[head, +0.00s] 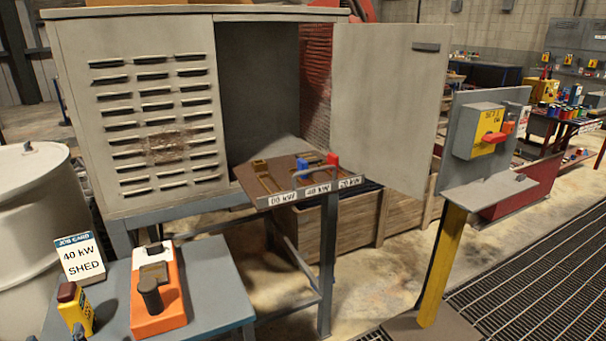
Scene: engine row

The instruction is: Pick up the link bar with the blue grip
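The link bar with the blue grip (303,167) lies on a small brown shelf (283,163) in front of the open cabinet. It is between a bar with a red grip (332,160) and a bar with a brownish-yellow grip (260,167). The shelf's front edge carries several kW labels; the middle one reads 40 kW, and the outer ones are hard to read. Neither of my grippers is in view.
The grey cabinet (135,115) has its right door (385,110) swung open. A grey table (210,285) at lower left holds a "40 kW SHED" card (81,258), an orange device (158,310) and a yellow device (75,308). A yellow post (442,265) with a switch box stands right.

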